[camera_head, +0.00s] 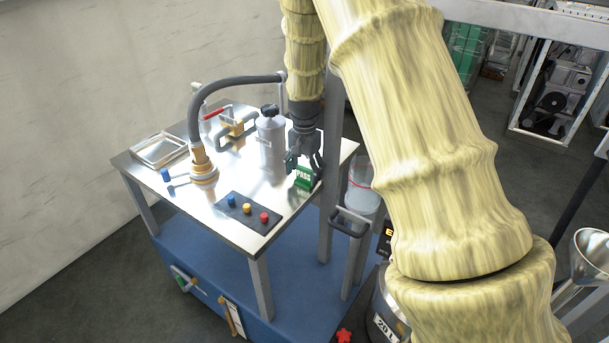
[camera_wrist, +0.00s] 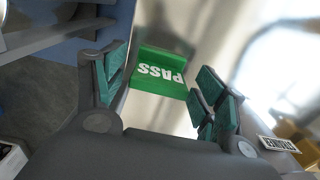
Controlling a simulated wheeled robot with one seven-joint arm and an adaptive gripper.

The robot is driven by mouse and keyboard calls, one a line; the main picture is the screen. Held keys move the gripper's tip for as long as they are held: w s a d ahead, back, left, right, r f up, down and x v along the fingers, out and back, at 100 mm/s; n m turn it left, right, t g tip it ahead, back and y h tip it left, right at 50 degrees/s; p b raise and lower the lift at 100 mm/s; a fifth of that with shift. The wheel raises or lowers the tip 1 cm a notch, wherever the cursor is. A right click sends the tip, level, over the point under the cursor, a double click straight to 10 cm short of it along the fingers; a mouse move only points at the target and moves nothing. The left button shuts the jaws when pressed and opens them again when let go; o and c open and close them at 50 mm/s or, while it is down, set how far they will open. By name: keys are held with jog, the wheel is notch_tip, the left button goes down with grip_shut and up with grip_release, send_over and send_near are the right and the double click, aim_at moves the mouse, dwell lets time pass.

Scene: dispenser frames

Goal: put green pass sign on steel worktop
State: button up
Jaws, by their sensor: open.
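The green pass sign (camera_head: 305,178) stands on the steel worktop (camera_head: 284,203), near its right edge, with white PASS lettering on its face. In the wrist view the sign (camera_wrist: 160,76) shows upside down between my two fingers, resting on the shiny worktop (camera_wrist: 205,40). My gripper (camera_head: 305,163) is just above and around the sign in the head view. In the wrist view my gripper (camera_wrist: 158,90) is open, with a green-padded finger on each side of the sign and gaps on both sides. No grip on the sign shows.
A grey bottle (camera_head: 270,140) stands close left of my gripper. A hose nozzle (camera_head: 203,170), a button panel (camera_head: 248,212), a metal tray (camera_head: 160,150) and a brass valve piece (camera_head: 236,130) share the worktop. A post (camera_head: 331,150) rises at the right edge. The front right corner is clear.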

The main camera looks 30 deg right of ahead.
aim_at(304, 168)
notch_tip(304, 168, up, 11)
jog(key=shift+f+b, duration=0.1)
jog(key=shift+b, duration=0.4)
